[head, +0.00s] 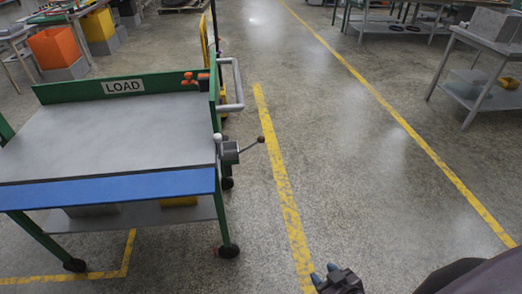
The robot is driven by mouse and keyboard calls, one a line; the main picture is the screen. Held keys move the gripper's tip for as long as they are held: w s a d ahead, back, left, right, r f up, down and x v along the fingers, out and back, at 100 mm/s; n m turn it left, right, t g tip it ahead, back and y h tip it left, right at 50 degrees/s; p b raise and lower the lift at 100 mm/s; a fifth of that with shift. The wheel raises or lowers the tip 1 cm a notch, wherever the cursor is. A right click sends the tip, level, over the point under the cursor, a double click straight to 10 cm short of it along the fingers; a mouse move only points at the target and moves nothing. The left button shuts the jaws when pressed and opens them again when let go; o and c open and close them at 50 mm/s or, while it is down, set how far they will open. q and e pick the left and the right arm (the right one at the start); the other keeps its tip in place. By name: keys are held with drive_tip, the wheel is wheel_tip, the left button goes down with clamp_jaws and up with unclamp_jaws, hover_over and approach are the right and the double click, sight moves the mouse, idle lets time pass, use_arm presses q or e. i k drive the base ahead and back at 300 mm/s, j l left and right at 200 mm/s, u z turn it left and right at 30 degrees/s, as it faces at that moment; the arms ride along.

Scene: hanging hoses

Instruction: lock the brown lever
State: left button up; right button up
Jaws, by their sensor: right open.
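A green-framed cart (110,140) stands at the left with a grey top and a LOAD label. A small grey latch block (230,152) is on its right edge. A thin lever with a dark, brownish ball knob (260,140) sticks out from it to the right, slightly raised. A second lever with a pale knob (217,138) stands upright beside it. Whether the brown lever is locked cannot be told. My right gripper (324,273) is open and empty at the bottom edge, well below and right of the lever, and partly cut off. My left gripper is out of view.
A grey push handle (234,85) rises at the cart's back right. An orange-red item (190,79) sits at its back rim. Yellow lines (285,195) mark the open concrete floor right of the cart. A grey shelf table (480,80) stands far right.

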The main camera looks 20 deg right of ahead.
sight(261, 139)
drive_tip(key=k+l, duration=0.1)
drive_tip(key=l, duration=0.25)
drive_tip(key=k+l, duration=0.1)
drive_tip(key=l, duration=0.25)
drive_tip(key=k+l, duration=0.1)
drive_tip(key=l, duration=0.25)
drive_tip(key=k+l, duration=0.1)
drive_tip(key=l, duration=0.25)
